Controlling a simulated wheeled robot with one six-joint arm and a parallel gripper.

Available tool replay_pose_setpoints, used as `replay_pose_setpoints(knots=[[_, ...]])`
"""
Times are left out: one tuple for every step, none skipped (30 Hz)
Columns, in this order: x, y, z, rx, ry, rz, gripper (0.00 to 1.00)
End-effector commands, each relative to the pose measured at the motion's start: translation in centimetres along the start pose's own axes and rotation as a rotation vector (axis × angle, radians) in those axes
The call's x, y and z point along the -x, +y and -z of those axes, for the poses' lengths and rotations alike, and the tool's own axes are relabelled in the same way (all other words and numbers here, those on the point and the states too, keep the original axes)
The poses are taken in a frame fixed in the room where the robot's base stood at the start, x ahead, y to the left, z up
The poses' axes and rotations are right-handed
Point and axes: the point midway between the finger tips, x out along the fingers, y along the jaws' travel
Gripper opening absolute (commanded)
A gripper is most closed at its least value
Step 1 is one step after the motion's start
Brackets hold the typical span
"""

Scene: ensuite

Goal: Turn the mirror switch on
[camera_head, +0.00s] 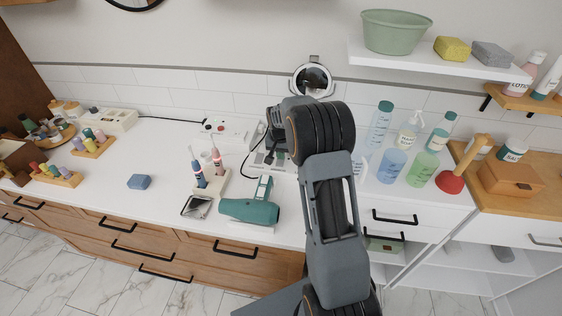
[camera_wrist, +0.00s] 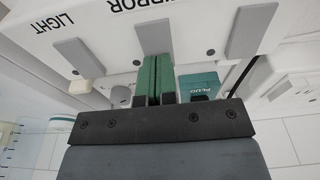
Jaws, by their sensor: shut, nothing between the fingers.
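In the wrist view a white switch panel (camera_wrist: 205,30) shows upside down, with the words LIGHT and MIRROR. Flat grey switches sit on it; the mirror switch (camera_wrist: 153,36) is beside the MIRROR word, and the light switch (camera_wrist: 85,57) is to its left. My gripper (camera_wrist: 154,72) is shut and empty, its green fingertips together at the edge of the mirror switch. I cannot tell whether they touch it. In the head view my arm covers much of this area. A small round mirror (camera_head: 312,80) stands by the wall behind my arm.
A teal block marked PLUG (camera_wrist: 200,84) is close beside my fingers.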

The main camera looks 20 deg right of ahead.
Motion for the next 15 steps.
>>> replay_pose_setpoints(knots=[[-0.15, 0.0, -0.03, 0.0, 0.0, 0.0, 0.0], [-0.2, 0.0, -0.04, 0.0, 0.0, 0.0, 0.0], [-0.26, 0.0, -0.05, 0.0, 0.0, 0.0, 0.0], [-0.3, 0.0, -0.05, 0.0, 0.0, 0.0, 0.0], [-0.35, 0.0, -0.06, 0.0, 0.0, 0.0, 0.0], [-0.42, 0.0, -0.08, 0.0, -0.001, 0.0, 0.0], [-0.48, 0.0, -0.09, 0.0, -0.001, 0.0, 0.0], [-0.53, 0.01, -0.1, 0.0, -0.001, 0.0, 0.0], [-0.49, 0.01, -0.1, 0.0, -0.001, 0.0, 0.0], [-0.48, 0.01, -0.11, 0.0, -0.002, -0.001, 0.0], [-0.47, 0.01, -0.12, 0.0, -0.002, -0.001, 0.0], [-0.43, 0.02, -0.12, 0.0, -0.002, -0.001, 0.0], [-0.37, 0.02, -0.11, 0.0, -0.003, -0.001, 0.0], [-0.29, 0.02, -0.11, 0.0, -0.003, -0.001, 0.0], [-0.13, 0.02, -0.08, 0.0, -0.003, -0.001, 0.0]])
